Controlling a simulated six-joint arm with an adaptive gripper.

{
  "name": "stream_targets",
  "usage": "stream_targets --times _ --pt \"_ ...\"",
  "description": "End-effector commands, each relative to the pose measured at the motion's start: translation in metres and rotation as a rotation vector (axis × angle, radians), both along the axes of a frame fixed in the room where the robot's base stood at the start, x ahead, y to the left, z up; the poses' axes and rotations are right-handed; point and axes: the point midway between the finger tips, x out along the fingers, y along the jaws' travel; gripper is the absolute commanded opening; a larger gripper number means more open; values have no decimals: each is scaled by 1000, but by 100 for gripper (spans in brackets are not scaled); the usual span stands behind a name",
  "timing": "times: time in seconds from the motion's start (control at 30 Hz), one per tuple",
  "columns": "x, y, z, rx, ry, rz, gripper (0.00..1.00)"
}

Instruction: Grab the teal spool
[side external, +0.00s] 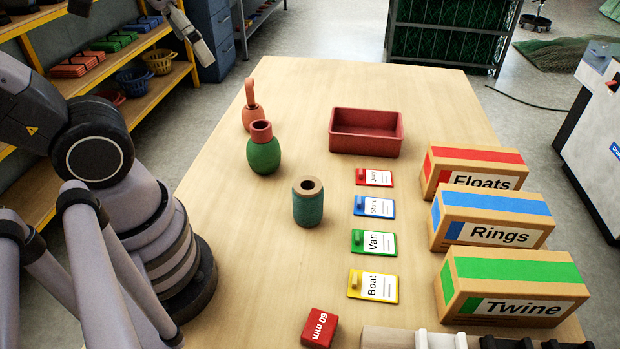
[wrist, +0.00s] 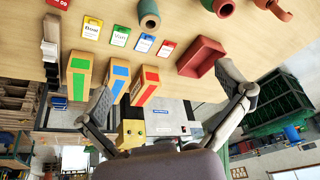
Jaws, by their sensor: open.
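The teal spool (side external: 308,205) stands upright on the wooden table, with a tan top and a dark hole in its middle. It also shows at the top edge of the wrist view (wrist: 148,14). My gripper (wrist: 170,88) is open, its two fingers wide apart with nothing between them. In the side view, part of it shows at the top left, raised and well away from the spool. Nothing hides the spool in the side view.
A green bottle-shaped piece with a red neck (side external: 263,156) and an orange one (side external: 252,117) stand behind the spool. A red tray (side external: 366,144), label cards (side external: 373,242), a red 60 mm block (side external: 319,327) and the Floats, Rings and Twine boxes (side external: 515,285) lie around. Table left of the spool is clear.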

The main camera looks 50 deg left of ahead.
Motion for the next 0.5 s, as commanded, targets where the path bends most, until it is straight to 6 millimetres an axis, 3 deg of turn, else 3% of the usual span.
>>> stream_targets --times 0.27,0.5 --pt "47 -4 -53 318 448 -255 100" --pt "87 -20 -111 695 755 -511 100"
